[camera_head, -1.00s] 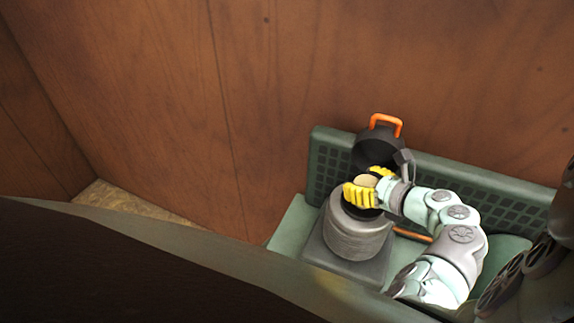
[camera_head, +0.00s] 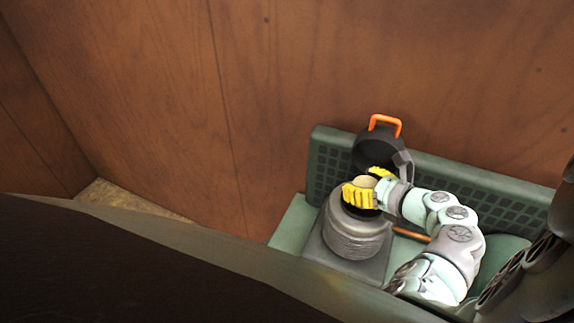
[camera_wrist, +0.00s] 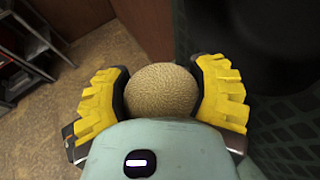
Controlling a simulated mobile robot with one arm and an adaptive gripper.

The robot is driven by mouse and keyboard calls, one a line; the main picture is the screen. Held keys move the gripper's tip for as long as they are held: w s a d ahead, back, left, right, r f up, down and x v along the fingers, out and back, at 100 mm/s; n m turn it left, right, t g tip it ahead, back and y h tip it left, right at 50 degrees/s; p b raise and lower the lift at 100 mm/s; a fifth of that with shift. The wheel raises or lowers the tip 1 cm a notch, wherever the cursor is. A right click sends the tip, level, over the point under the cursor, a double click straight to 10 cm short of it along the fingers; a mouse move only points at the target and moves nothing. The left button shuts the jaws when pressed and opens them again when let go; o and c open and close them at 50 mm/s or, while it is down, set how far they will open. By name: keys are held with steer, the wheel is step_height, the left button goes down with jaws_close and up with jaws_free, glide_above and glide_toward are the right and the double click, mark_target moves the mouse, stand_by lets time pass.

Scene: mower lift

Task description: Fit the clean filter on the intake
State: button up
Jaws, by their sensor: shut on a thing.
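The clean filter is a round, tan, rough-faced piece (camera_wrist: 162,90), held between the yellow fingers of my gripper (camera_wrist: 165,92) in the wrist view. In the head view the filter (camera_head: 363,182) shows as a small pale patch between the fingers of my gripper (camera_head: 368,183). The gripper is over the top opening of the grey ribbed intake housing (camera_head: 356,236). The fingers hide much of the opening, so I cannot tell whether the filter touches the intake. A black cover with an orange handle (camera_head: 375,145) stands raised behind the intake.
A green perforated panel (camera_head: 330,150) runs behind the intake, close to the brown wooden wall (camera_head: 300,80). A copper-coloured rod (camera_head: 411,235) lies right of the intake. A dark curved edge fills the lower left. Shelving (camera_wrist: 25,50) stands far left in the wrist view.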

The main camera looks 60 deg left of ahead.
steer(key=shift+f, duration=0.45)
steer(key=o, duration=0.9)
steer(key=shift+v, duration=0.9)
steer(key=p+v, duration=0.3)
steer(key=v, duration=0.6)
steer(key=shift+d, duration=0.1)
